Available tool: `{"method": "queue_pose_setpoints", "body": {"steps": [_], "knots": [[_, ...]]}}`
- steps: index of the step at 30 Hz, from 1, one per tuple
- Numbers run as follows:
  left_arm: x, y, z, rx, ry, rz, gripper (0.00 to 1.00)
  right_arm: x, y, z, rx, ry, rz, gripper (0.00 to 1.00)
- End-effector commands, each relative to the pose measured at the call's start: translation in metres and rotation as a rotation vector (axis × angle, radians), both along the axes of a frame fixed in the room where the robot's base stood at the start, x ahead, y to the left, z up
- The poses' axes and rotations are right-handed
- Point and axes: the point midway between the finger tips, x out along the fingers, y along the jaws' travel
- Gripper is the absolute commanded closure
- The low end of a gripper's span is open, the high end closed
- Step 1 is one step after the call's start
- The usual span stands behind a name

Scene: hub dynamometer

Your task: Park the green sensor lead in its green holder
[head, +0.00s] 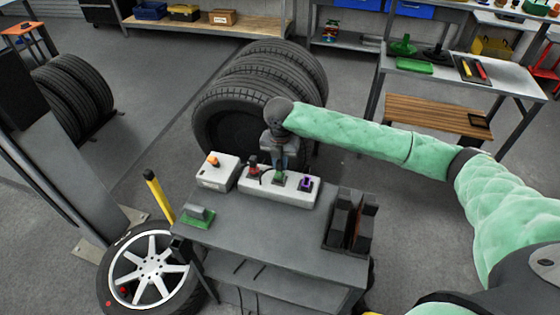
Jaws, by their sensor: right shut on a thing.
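The green sensor lead's plug (280,178) is at the middle of a white block (262,190) on the grey cart, between a red piece and a purple piece. My right gripper (280,168) points down over the block and is shut on the green plug. The gripper hides part of the plug, so I cannot tell whether it is seated or slightly lifted. My left gripper is out of view.
The red piece (253,170) and purple piece (305,184) are close on either side. A white box with an orange knob (213,175) stands left of the block. A dark rack (348,222) is at the right. The cart top's (265,230) middle is clear.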

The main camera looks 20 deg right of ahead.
Motion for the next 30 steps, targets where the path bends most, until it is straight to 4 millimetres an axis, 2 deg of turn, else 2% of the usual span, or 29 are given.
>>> {"method": "queue_pose_setpoints", "body": {"steps": [5, 12, 16, 30], "knots": [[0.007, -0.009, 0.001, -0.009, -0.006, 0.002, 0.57, 0.0, 0.0, 0.0, 0.0, 0.0, 0.0, 1.0], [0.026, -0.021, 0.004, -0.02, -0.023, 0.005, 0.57, 0.0, 0.0, -0.001, 0.0, 0.0, 0.0, 1.0], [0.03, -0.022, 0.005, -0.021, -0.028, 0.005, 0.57, 0.0, 0.0, -0.004, 0.0, 0.0, 0.0, 1.0], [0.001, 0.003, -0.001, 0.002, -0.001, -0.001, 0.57, 0.0, 0.0, -0.013, 0.0, -0.001, 0.0, 1.0]]}}
